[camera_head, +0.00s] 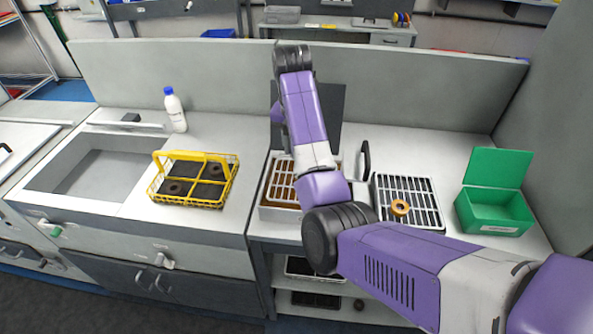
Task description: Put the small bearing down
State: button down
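My gripper is not visible; my arm reaches from the lower right up to the back panel, and its end is hidden behind the wrist links. A small bronze ring (400,207), which looks like a bearing, lies on the white slotted tray (437,213) right of my arm. Dark round parts, perhaps bearings, sit in the yellow wire basket (236,178) on the left counter; one dark part (175,188) shows at its front left. I cannot tell whether my gripper holds anything.
A white slotted box (272,213) with brown inside is partly behind my arm. A dark upright panel (329,108) and a black oval item (365,158) stand nearby. An open green box (494,210) is at right. A blue-capped white bottle (175,112) stands left, beside a sink (98,165).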

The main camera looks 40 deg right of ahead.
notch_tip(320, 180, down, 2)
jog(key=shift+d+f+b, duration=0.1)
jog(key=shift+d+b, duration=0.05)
jog(key=shift+b, duration=0.25)
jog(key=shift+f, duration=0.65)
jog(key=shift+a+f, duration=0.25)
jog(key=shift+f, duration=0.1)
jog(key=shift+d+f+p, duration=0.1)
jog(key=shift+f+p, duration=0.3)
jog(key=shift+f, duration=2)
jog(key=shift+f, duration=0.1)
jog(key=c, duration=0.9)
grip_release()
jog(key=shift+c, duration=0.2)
